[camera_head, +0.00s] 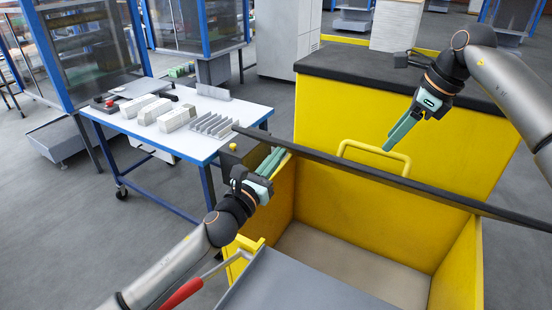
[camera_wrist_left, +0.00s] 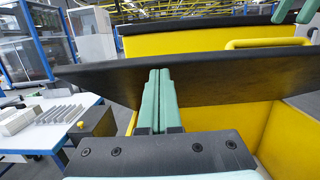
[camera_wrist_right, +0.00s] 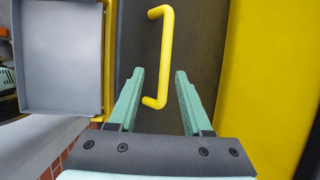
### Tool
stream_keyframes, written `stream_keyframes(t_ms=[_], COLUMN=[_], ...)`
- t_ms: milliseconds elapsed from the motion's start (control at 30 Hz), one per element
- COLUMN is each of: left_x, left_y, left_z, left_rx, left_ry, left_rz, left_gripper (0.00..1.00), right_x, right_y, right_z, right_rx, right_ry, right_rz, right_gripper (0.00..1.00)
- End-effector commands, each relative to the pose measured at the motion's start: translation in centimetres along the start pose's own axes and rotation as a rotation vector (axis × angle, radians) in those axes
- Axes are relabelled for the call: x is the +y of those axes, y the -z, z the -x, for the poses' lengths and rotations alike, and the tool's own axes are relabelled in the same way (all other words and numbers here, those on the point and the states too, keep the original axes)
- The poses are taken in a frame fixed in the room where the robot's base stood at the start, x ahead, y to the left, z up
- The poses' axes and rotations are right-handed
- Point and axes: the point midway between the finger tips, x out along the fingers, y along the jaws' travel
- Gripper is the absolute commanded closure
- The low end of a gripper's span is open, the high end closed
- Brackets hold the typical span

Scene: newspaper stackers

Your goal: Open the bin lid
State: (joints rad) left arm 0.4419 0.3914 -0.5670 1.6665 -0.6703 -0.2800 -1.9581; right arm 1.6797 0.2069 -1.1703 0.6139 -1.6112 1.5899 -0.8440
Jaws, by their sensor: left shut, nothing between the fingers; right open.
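The yellow bin (camera_head: 285,200) stands open in front of me, and its pale floor shows. Its dark lid (camera_head: 450,197) is raised and seen nearly edge-on in the head view. The lid's yellow handle (camera_head: 345,150) sticks up beyond that edge. My left gripper (camera_head: 281,153) is shut and empty at the lid's left end. In the left wrist view its fingertips (camera_wrist_left: 159,74) lie against or very near the lid's dark face (camera_wrist_left: 230,80). My right gripper (camera_head: 390,146) is open beside the handle. In the right wrist view the handle (camera_wrist_right: 166,50) appears between its fingers (camera_wrist_right: 160,72); contact is unclear.
A second yellow bin (camera_head: 470,140) with a closed dark lid stands behind. A white table (camera_head: 165,130) with grey and white blocks is at left. A grey tray (camera_head: 300,285) and a red-gripped lever (camera_head: 182,294) are at the front, near my left arm.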

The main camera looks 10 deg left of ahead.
Motion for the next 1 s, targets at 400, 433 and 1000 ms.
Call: stream_keyframes(t_ms=[400,433,1000], left_x=[0.0,0.0,0.0], left_y=[0.0,0.0,0.3], left_z=[0.1,0.2,9.7], left_rx=[0.000,0.000,0.003], left_ry=[0.001,0.001,0.001], left_rz=[-0.001,-0.001,-0.002], left_gripper=[1.00,1.00,1.00], right_x=[-0.1,-0.1,0.0], right_y=[0.2,0.2,0.8], right_z=[5.9,6.0,4.5], right_rx=[0.002,0.002,0.002], right_ry=[0.004,0.004,0.004], right_rz=[-0.003,-0.003,-0.003], right_gripper=[0.51,0.51,0.51])
